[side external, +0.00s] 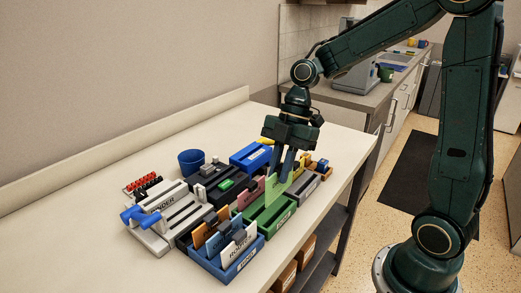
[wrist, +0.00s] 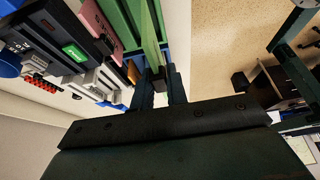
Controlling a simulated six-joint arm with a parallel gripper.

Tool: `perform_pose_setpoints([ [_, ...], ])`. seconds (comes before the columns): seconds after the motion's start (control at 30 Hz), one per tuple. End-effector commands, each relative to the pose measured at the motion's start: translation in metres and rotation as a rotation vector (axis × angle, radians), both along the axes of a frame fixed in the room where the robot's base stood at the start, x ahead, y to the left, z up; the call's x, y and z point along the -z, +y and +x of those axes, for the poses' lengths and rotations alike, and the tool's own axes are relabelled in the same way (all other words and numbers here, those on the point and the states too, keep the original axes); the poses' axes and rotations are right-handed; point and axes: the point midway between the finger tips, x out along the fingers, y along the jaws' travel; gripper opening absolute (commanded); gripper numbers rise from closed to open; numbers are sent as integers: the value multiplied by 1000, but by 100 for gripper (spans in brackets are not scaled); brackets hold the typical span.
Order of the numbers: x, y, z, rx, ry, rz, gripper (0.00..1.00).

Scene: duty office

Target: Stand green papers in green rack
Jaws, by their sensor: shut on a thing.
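My gripper (side external: 282,172) points down over the green rack (side external: 282,212) and is shut on a light green paper (side external: 274,190). The paper is upright, with its lower edge at or just above the rack; I cannot tell whether it is inside a slot. In the wrist view, my gripper's fingers (wrist: 161,82) close on the green paper (wrist: 151,35), seen nearly edge-on, with the green rack (wrist: 122,14) beyond it. No other green paper can be made out clearly.
A pink paper (side external: 250,192) stands close left of the green paper. Blue (side external: 250,156) and grey (side external: 304,187) racks are nearby. A blue cup (side external: 191,162) and a binder device (side external: 160,222) stand left.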

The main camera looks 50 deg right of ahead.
Motion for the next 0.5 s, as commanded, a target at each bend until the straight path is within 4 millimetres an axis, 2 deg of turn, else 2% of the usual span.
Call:
perform_pose_setpoints([
  [0.5, 27, 0, 0, -1, 2, 1, 0],
])
